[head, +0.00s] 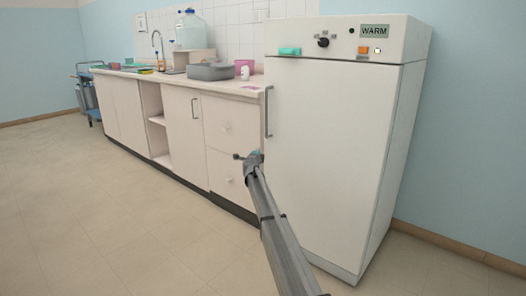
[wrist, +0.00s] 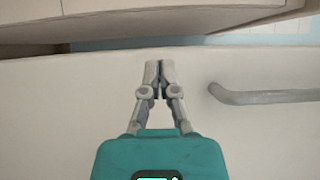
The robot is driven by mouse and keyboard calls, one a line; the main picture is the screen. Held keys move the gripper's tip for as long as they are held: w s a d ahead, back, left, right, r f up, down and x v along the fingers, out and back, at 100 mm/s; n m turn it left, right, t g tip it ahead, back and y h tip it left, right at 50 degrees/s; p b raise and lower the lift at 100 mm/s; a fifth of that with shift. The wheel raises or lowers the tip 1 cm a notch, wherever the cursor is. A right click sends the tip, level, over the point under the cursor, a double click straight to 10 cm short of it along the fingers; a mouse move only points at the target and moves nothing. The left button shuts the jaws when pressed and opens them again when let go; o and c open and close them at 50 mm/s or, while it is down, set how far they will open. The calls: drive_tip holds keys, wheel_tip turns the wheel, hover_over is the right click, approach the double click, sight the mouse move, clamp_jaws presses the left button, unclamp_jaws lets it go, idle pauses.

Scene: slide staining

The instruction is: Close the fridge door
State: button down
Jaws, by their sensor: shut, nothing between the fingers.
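The white fridge (head: 330,150) stands at the right in the head view, with a "WARM" label on its top panel. Its door (head: 340,190) looks flush or nearly flush with the body; I cannot tell whether a small gap is left. The door's grey bar handle (head: 267,112) is upright near its left edge. My gripper (head: 247,156) is just left of that edge, below the handle. In the wrist view my gripper (wrist: 158,68) is shut and empty over the pale door face (wrist: 60,110), beside the handle (wrist: 265,96). Contact with the door cannot be told.
A long cabinet (head: 180,125) with a counter runs left of the fridge, its drawers close to my gripper. On the counter are a grey tub (head: 211,72), a pink container (head: 244,66) and a large bottle (head: 190,33). A cart (head: 86,90) stands far left. The floor in front is clear.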

drive_tip(key=s+a, duration=0.6)
drive_tip(key=shift+s, duration=0.4)
drive_tip(key=s+d+f+n+g+y+p, duration=0.1)
drive_tip(key=s+n+g+y+p, duration=0.3)
drive_tip(key=s+n, duration=0.75)
drive_tip(key=s+d+f+n+g+y+p, duration=0.1)
drive_tip(key=s+f+n+g+y, duration=0.15)
drive_tip(key=s+n+y, duration=0.9)
drive_tip(key=s+d+f+m+g+h+p, duration=0.15)
drive_tip(key=s+d+g+h, duration=0.35)
drive_tip(key=s, duration=0.8)
drive_tip(key=s+d+f+g+h+p, duration=0.25)
drive_tip(key=s+d, duration=0.45)
drive_tip(key=s, duration=0.6)
drive_tip(key=s+d+f+m+g+h+p, duration=0.1)
drive_tip(key=s+d+g+h, duration=0.35)
drive_tip(key=s, duration=0.95)
wheel_tip(320, 180, up, 37)
drive_tip(key=p, duration=3.7)
drive_tip(key=shift+w+d+t, duration=0.35)
drive_tip(key=shift+d+t, duration=0.05)
drive_tip(key=shift+t, duration=0.05)
